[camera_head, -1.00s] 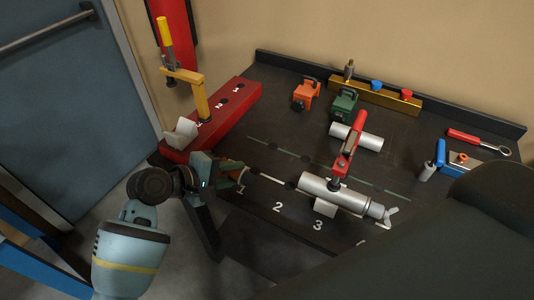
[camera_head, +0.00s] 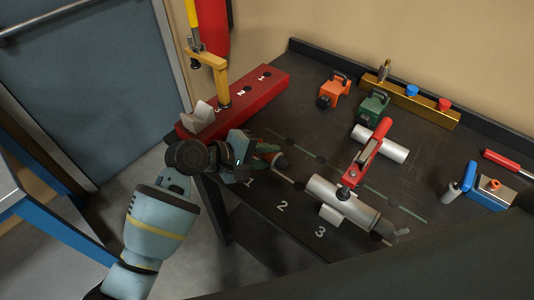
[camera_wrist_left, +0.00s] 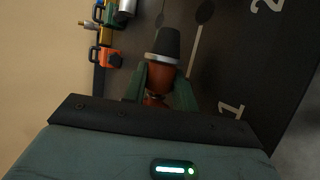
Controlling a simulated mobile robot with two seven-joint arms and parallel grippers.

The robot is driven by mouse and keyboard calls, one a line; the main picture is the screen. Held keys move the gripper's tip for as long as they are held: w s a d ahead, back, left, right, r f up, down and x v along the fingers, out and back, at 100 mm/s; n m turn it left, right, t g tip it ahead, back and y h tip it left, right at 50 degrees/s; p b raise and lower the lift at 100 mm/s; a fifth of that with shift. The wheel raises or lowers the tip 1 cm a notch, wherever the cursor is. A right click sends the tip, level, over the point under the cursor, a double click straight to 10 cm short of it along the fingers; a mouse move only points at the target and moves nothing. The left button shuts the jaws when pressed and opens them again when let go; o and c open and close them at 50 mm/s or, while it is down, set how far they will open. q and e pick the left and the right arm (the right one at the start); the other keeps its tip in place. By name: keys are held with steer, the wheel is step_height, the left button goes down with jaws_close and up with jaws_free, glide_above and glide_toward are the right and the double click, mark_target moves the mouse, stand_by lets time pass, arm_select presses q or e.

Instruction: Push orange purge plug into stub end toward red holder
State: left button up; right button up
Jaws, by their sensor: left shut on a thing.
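My left gripper (camera_head: 268,157) reaches in over the near-left part of the table. In the left wrist view my left gripper (camera_wrist_left: 160,95) is shut on the orange purge plug (camera_wrist_left: 160,77), whose dark tapered tip points away from the palm. In the head view the plug's dark tip (camera_head: 282,162) shows just past the green fingers. The silver stub tube (camera_head: 345,205) lies clamped on a support, its left end to the right of the plug and apart from it. The red holder (camera_head: 262,90) is a long numbered block at the table's left side. My right gripper is not in view.
Behind are a second silver tube (camera_head: 390,147), orange (camera_head: 333,91) and green (camera_head: 373,106) blocks and a gold rack (camera_head: 420,105). A blue-handled tool (camera_head: 470,177) lies right.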

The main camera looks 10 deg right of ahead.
mark_target(284, 167)
arm_select(q)
steer(key=shift+s+d+r, duration=0.1)
steer(key=shift+s+d, duration=0.7)
steer(key=shift+s, duration=0.1)
steer(key=shift+s+d, duration=0.7)
steer(key=shift+s, duration=0.2)
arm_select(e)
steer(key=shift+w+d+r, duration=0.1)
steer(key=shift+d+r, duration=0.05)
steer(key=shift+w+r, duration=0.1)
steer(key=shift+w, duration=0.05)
arm_select(q)
steer(key=shift+p, duration=0.45)
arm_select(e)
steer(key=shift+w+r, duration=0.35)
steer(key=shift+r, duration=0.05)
arm_select(q)
steer(key=shift+s+d, duration=0.1)
steer(key=shift+s, duration=0.1)
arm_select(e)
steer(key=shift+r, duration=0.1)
arm_select(q)
steer(key=shift+s+d, duration=0.25)
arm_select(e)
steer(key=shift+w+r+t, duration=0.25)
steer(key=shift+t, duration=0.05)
